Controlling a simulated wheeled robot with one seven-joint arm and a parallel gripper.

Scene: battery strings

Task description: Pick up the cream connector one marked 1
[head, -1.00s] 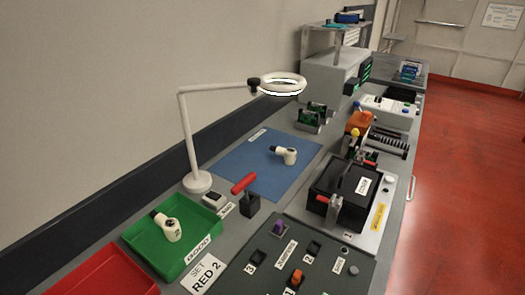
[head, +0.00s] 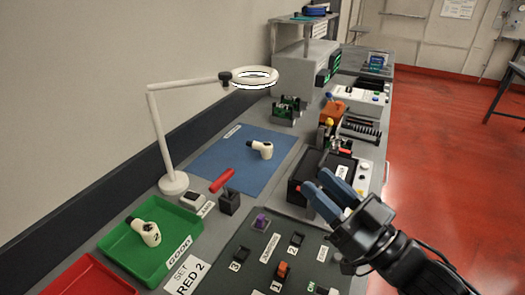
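A cream connector (head: 261,149) with a dark end lies on the blue mat (head: 215,155) at the middle of the bench; any number on it is too small to read. A second cream connector (head: 147,232), whose mark looks like a 2, lies in the green tray (head: 120,252) at the lower left. My gripper (head: 317,181), with blue fingers, reaches in from the lower right. Its fingers are apart with nothing between them. It is above the black box at the right, to the right of both connectors and clear of them.
A white ring lamp (head: 254,78) on a thin arm stands at the mat's left. A dark switch panel (head: 262,248) lies in front. A red tray (head: 85,280) is at lower left.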

